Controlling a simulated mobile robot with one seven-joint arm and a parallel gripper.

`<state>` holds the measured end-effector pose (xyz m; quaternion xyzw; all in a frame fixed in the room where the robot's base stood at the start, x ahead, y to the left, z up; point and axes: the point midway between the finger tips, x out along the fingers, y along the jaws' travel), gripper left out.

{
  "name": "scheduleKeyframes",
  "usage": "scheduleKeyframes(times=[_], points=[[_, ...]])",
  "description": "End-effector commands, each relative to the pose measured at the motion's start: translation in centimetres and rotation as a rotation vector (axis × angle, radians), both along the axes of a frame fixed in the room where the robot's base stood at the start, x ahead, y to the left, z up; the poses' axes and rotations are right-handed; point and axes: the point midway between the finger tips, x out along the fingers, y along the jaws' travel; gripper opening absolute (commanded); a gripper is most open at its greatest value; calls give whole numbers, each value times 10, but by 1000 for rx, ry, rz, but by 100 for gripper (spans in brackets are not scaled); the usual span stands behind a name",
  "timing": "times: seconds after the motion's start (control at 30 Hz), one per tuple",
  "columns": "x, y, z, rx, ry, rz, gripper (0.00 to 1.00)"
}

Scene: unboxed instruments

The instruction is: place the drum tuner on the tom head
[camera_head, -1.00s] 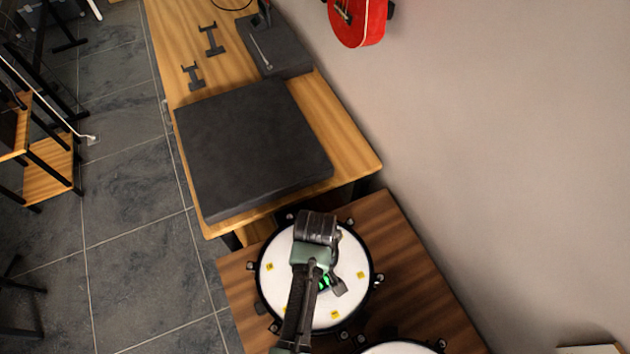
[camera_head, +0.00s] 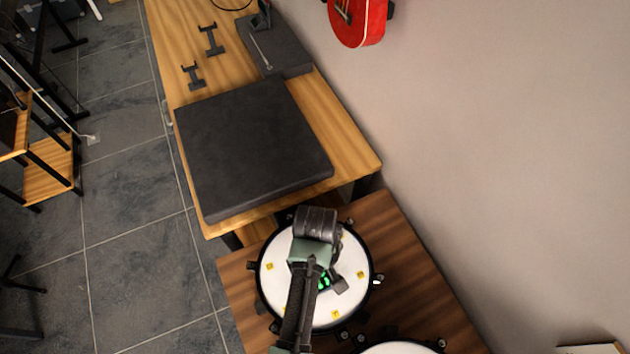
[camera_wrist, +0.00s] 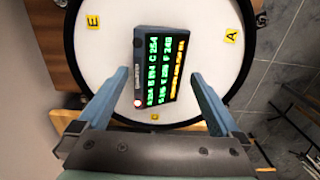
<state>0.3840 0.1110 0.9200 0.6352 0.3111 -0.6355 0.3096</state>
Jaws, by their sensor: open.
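The drum tuner (camera_wrist: 162,64) is a dark flat box with a lit green and orange display. In the wrist view it lies face up on the white tom head (camera_wrist: 108,50), inside the rim. My gripper (camera_wrist: 160,76) is open, with one finger on each side of the tuner and a gap visible on both sides. In the head view the tuner's green display (camera_head: 324,281) shows beside my wrist, over the tom head (camera_head: 284,279). My arm hides part of the tuner and the head there.
The tom stands on a brown wooden top (camera_head: 420,262), with another drum head (camera_head: 398,349) at the bottom edge. Behind it is a wooden bench (camera_head: 345,150) with a dark slab (camera_head: 250,145). A red guitar (camera_head: 358,22) hangs on the wall at right. Small yellow lettered tags mark the tom head.

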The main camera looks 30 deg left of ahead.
Motion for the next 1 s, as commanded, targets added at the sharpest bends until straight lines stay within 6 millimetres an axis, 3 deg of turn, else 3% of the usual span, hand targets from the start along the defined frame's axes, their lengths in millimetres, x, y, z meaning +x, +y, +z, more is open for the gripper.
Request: scheduleKeyframes(times=[0.2,0.4,0.6,0.87,0.97,1.0], points=[[1,0,49,3,-5,-2,100],[1,0,84,1,-3,-2,100],[0,0,99,0,0,-1,100],[2,0,102,3,-7,-4,100],[23,4,116,36,-92,-40,100],[39,6,128,64,-157,-69,100]])
